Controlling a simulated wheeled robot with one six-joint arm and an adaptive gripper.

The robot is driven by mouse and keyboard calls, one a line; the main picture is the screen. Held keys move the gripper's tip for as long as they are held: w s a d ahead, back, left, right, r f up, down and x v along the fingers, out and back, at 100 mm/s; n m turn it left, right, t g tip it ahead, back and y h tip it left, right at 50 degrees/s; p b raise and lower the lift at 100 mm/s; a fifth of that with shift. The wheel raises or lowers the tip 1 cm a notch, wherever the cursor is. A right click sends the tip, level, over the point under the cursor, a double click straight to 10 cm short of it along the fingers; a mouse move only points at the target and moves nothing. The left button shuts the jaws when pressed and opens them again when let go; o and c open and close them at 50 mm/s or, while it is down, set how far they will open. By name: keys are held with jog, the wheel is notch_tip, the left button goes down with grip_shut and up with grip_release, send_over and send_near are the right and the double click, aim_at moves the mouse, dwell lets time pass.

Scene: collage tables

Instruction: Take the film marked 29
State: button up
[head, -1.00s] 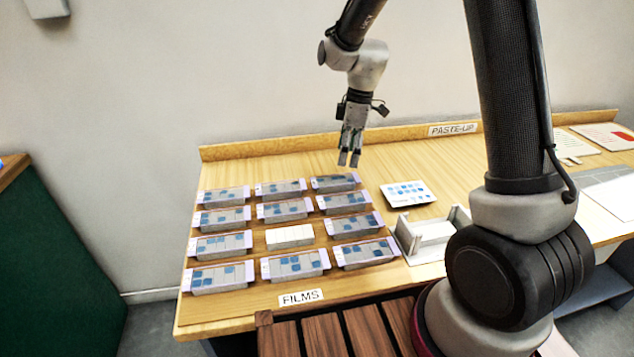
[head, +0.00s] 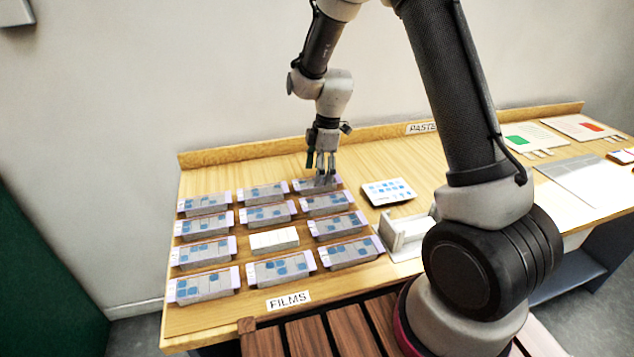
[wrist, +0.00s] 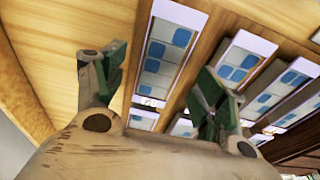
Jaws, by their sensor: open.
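Films lie in rows on trays on the wooden table, each a pale strip with grey and blue squares and lilac ends. No number 29 can be read on any of them. My gripper (head: 321,172) is open above the back-right film (head: 305,186), partly hiding it. In the wrist view, the open green-padded fingers (wrist: 160,85) stand either side of a film (wrist: 166,50) with blue and white squares. Whether they touch it cannot be told. A neighbouring film (wrist: 232,66) lies to its right.
A bare white block (head: 274,240) sits among the films. A card with blue squares (head: 388,191) and a white holder (head: 400,233) stand right of them. A FILMS label (head: 288,301) is at the front edge. A raised ledge (head: 240,152) runs along the back.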

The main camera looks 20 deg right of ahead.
jog(key=shift+a+f, duration=0.1)
jog(key=shift+f, duration=0.45)
jog(key=c, duration=1)
jog(key=shift+o, duration=0.2)
jog(key=shift+r, duration=0.15)
